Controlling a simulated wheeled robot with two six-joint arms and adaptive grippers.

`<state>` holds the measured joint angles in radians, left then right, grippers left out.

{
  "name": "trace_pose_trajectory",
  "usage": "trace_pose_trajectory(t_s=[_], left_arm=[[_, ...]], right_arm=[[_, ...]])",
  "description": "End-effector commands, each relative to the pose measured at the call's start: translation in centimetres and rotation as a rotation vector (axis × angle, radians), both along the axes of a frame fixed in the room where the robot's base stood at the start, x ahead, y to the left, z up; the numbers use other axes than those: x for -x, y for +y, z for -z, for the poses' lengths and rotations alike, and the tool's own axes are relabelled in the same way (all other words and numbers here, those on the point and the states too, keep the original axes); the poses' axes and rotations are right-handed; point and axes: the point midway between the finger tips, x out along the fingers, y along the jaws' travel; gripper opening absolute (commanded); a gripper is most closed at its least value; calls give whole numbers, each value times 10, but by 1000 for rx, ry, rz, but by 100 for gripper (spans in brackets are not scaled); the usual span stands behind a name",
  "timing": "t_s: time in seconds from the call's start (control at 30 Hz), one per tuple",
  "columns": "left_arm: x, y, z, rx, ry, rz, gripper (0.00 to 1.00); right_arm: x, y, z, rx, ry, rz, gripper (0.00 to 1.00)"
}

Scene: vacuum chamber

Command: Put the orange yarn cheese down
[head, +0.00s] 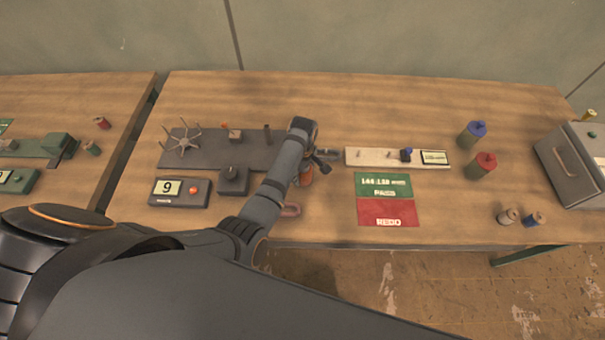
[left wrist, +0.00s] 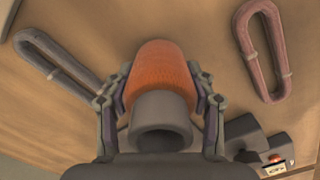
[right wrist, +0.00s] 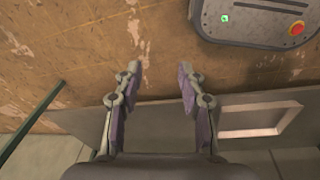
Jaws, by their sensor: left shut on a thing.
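The orange yarn cheese (left wrist: 160,65) is a cone or spool of orange yarn with a grey tube at its near end. My left gripper (left wrist: 163,88) is shut on it, one finger on each side, above the wooden table. In the head view the cheese (head: 305,176) is mostly hidden by my left arm, and the left gripper (head: 312,168) is beside it. I cannot tell whether the cheese touches the table. My right gripper (right wrist: 160,72) is open and empty, over bare floor in the right wrist view.
A green PASS mat (head: 383,184) and a red REDO mat (head: 388,212) lie right of my left gripper. A pale board (head: 375,158) lies behind them. A reddish loop (left wrist: 245,50) and a dark loop (left wrist: 55,60) flank the cheese.

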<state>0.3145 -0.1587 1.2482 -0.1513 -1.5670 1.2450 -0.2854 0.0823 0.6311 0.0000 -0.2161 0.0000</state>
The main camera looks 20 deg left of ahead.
Motion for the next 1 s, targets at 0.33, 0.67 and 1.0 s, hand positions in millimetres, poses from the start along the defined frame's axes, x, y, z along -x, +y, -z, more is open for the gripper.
trace_pose_trajectory(t_s=[0.33,0.67,1.0], left_arm=[[0,0,4,1,-1,0,66],[0,0,4,1,-1,0,78],[-1,0,-44,1,-1,0,78]], right_arm=[[26,6,3,-7,41,4,40],[20,3,2,-3,32,2,40],[17,0,-45,1,27,1,40]])
